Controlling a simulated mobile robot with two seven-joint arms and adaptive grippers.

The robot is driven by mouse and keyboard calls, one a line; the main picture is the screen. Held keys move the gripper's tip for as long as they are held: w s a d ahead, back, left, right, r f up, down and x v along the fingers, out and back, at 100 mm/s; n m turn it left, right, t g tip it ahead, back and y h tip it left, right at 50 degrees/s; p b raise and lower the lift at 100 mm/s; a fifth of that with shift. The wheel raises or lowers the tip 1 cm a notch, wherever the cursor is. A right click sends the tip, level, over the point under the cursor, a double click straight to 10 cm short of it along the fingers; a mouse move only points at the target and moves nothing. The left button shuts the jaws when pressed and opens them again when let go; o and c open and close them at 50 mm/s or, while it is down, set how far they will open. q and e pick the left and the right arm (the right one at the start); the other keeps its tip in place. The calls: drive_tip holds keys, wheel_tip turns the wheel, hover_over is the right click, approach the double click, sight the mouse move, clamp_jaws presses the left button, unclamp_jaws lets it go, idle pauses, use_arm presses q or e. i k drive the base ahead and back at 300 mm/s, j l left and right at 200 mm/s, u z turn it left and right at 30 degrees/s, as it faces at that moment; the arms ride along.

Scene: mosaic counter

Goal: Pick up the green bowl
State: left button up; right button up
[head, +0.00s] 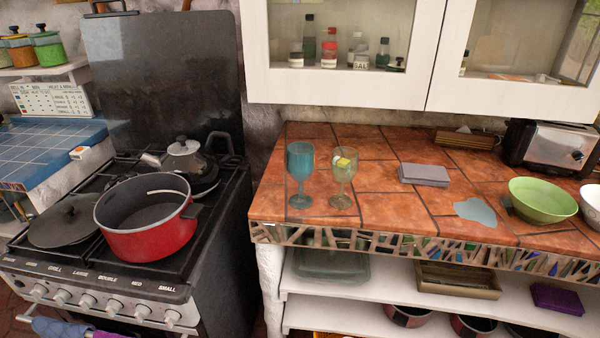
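The green bowl (542,200) stands upright on the tiled counter (385,208) at the right. It looks empty. A white bowl (591,206) sits close to its right, cut off by the picture edge. I cannot tell whether the two bowls touch. Neither of my grippers shows in the head view.
A blue goblet (300,170) and a yellowish goblet (343,178) stand at the counter's left. A grey box (424,174) and a flat grey-blue piece (475,212) lie mid-counter. A toaster (551,147) stands behind the bowls. Cabinets (345,85) hang above. A stove (215,240) is left.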

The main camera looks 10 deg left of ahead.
sight(538, 201)
drive_tip(key=z, duration=1.25)
